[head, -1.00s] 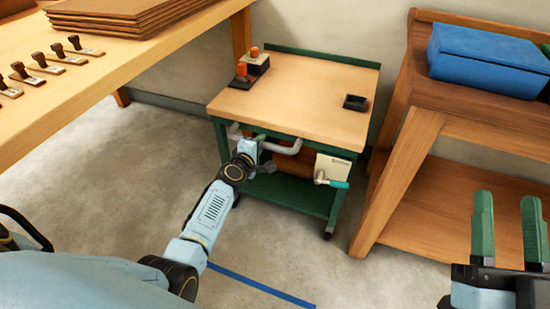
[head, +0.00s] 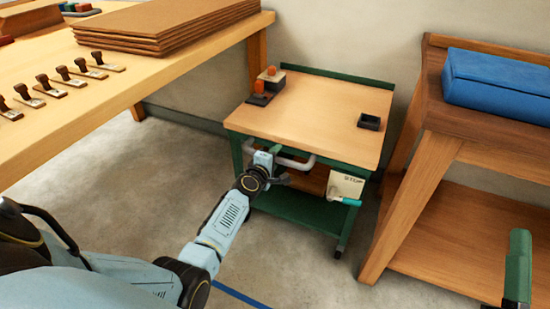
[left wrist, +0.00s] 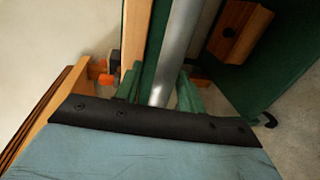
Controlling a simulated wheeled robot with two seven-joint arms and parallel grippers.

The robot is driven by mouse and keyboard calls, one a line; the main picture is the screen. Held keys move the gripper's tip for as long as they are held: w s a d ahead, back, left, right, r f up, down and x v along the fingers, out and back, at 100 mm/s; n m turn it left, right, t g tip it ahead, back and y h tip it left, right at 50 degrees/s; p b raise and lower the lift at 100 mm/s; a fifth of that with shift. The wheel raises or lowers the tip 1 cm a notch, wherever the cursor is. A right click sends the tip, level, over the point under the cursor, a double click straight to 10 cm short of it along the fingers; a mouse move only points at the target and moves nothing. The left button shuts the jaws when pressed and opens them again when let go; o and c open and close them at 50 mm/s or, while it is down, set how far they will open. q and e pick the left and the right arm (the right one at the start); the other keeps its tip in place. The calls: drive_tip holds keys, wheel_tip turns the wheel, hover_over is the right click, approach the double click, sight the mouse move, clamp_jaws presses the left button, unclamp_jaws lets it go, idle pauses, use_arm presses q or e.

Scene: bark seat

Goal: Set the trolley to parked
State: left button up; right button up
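The trolley (head: 310,105) has a pale wooden top and a green frame. It stands on the concrete floor between a bench and a shelf. A grey bar handle (head: 297,161) runs along its near side. My left gripper (head: 268,165) is at the left part of this handle. In the left wrist view its green fingers (left wrist: 160,95) sit on both sides of the bar (left wrist: 178,45), closed around it. A white card (head: 345,186) and a teal-gripped lever (head: 349,201) are on the trolley's front right. My right gripper (head: 518,265) is empty and mostly outside the picture; one finger shows.
A wooden bench (head: 190,60) with stamps and stacked boards stands left. A wooden shelf (head: 435,170) with a blue box (head: 497,85) stands close on the trolley's right. A blue floor line (head: 240,296) lies in front. Floor at left is clear.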

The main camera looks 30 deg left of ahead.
use_arm(q)
drive_tip(key=shift+s, duration=0.1)
drive_tip(key=shift+s, duration=0.2)
drive_tip(key=shift+s+p, duration=0.25)
drive_tip(key=shift+p, duration=0.1)
drive_tip(key=p+v, duration=0.4)
drive_tip(key=v, duration=0.8)
drive_tip(key=shift+s+p, duration=0.15)
drive_tip(key=shift+p, duration=0.2)
use_arm(e)
drive_tip(key=s+d+f+g+h, duration=0.1)
drive_tip(key=d+f+g+h, duration=0.1)
drive_tip(key=f+g, duration=0.4)
drive_tip(key=s+d+f+g+h, duration=0.1)
drive_tip(key=d+f+g+h, duration=0.1)
drive_tip(key=f+g, duration=0.5)
drive_tip(key=shift+s+f+m, duration=0.15)
drive_tip(key=shift+f+m, duration=0.15)
drive_tip(key=shift+f, duration=2.05)
use_arm(q)
drive_tip(key=shift+r, duration=0.1)
